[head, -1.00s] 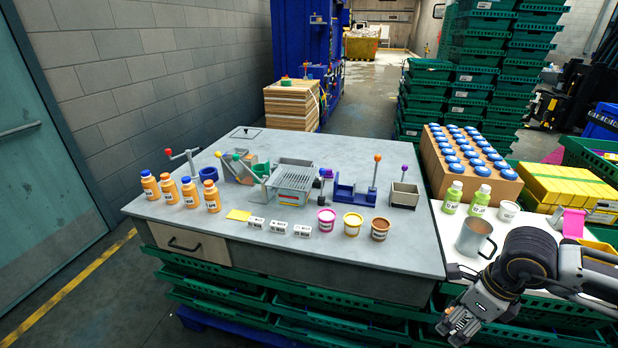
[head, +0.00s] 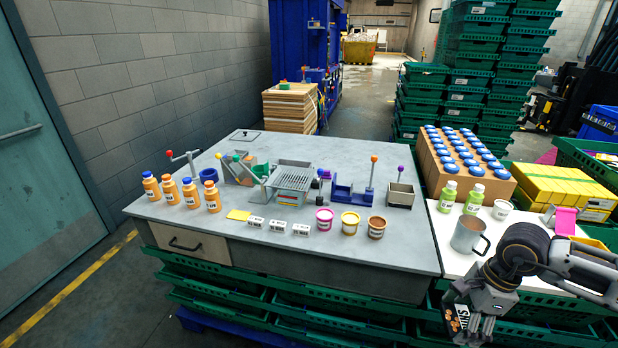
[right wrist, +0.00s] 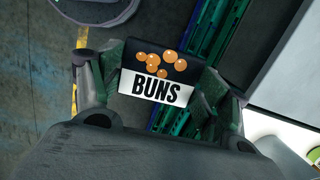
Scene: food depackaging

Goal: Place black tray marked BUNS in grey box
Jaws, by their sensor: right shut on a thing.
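The black BUNS tray (right wrist: 153,70) shows in the right wrist view as a dark panel with orange buns and a white label reading BUNS. My right gripper (right wrist: 158,88) is shut on it, with one finger at each side. In the head view the tray (head: 458,318) hangs at my right gripper (head: 466,326), low at the right, in front of the worktable's edge. An open-topped grey box (head: 400,198) stands at the right end of the grey table, beside a purple-knobbed lever, well apart from the tray. My left gripper is out of view.
The grey table (head: 190,232) holds orange bottles (head: 190,193), three tubs (head: 350,223), small white blocks (head: 278,227) and coloured-knob fixtures. A metal mug (head: 468,235) and green bottles (head: 474,200) stand on the white surface near my right arm. Green crates (head: 240,300) lie below.

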